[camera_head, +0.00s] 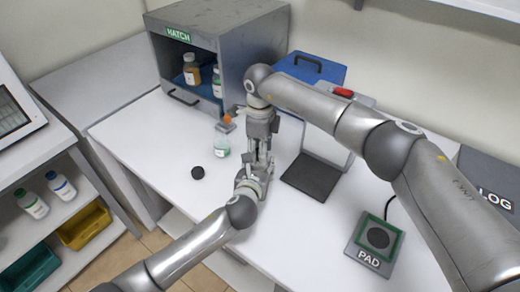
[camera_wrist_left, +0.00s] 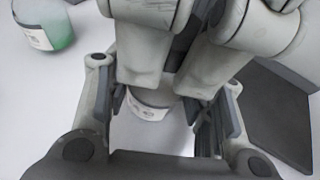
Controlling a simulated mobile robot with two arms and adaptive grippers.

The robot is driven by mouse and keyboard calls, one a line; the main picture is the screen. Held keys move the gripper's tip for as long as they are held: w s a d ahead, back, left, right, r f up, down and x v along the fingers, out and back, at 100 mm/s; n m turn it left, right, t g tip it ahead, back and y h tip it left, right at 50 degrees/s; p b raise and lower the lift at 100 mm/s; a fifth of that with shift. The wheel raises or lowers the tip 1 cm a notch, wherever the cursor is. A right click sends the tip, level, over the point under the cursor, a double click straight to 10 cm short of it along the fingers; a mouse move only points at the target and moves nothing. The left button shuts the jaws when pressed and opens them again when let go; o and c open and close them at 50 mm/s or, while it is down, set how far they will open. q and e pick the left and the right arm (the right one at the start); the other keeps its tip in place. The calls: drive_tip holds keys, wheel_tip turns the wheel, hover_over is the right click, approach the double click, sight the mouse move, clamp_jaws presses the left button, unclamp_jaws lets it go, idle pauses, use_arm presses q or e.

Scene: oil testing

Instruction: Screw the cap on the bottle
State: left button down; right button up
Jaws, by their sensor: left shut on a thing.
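My left gripper (camera_head: 254,178) comes in from the lower left and is shut on a pale bottle. The bottle is mostly hidden in the head view. The left wrist view shows its white, labelled side (camera_wrist_left: 150,108) between the left fingers. My right gripper (camera_head: 260,148) points down from above, right over that bottle. Its two fingers (camera_wrist_left: 180,75) stand at the bottle's top and hide it; whether they hold a cap cannot be seen. A black cap (camera_head: 197,173) lies on the white table, left of the grippers.
A bottle with green liquid (camera_head: 221,147) stands close left of the grippers, also in the left wrist view (camera_wrist_left: 45,25). The hatch cabinet (camera_head: 175,62) with bottles is behind. A dark plate (camera_head: 312,178) lies right, and a pad (camera_head: 376,245) at front right. The table's front left is clear.

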drive_tip(key=shift+o, duration=0.5)
drive_tip(key=shift+r, duration=2.25)
drive_tip(key=shift+r, duration=0.1)
drive_tip(key=shift+c, duration=0.3)
wheel_tip(320, 180, up, 3)
drive_tip(key=shift+r, duration=0.15)
wheel_tip(320, 180, down, 8)
drive_tip(key=shift+f, duration=0.1)
